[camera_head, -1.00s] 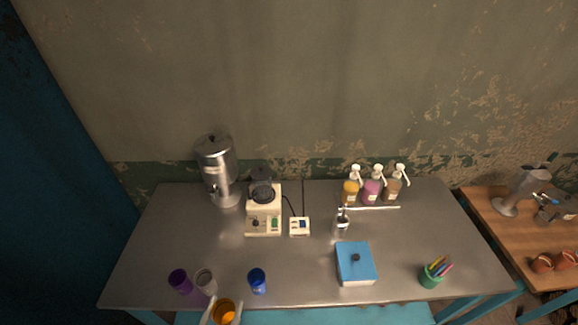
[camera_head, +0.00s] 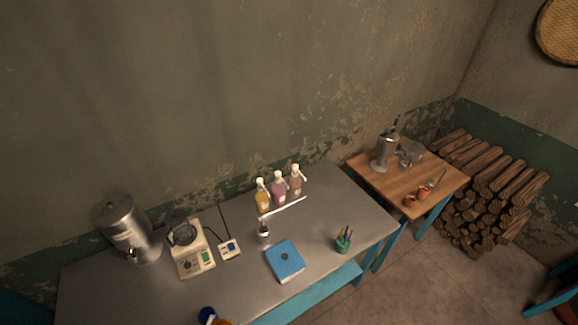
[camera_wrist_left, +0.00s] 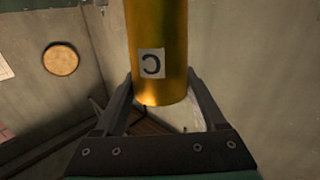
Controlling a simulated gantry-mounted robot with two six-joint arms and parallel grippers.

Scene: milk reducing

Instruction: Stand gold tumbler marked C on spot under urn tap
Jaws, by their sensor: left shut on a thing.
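The gold tumbler (camera_wrist_left: 158,40) fills the top middle of the left wrist view. Its white label with a C appears turned upside down there. My left gripper (camera_wrist_left: 161,80) is shut on it, one finger on each side. In the head view only a bit of the gold tumbler (camera_head: 223,322) shows at the bottom edge, beside a blue tumbler. The steel urn (camera_head: 127,228) stands at the left back of the table, with its tap (camera_head: 131,254) low on the front. I cannot make out a marked spot under the tap. My right gripper is not in view.
A blender (camera_head: 190,250) stands right of the urn, with a switch box (camera_head: 229,249) beside it. The blue tumbler (camera_head: 208,315) is at the bottom edge. Pump bottles (camera_head: 279,188), a blue box (camera_head: 285,262) and a green pen cup (camera_head: 343,243) stand farther right. Bare steel lies before the urn.

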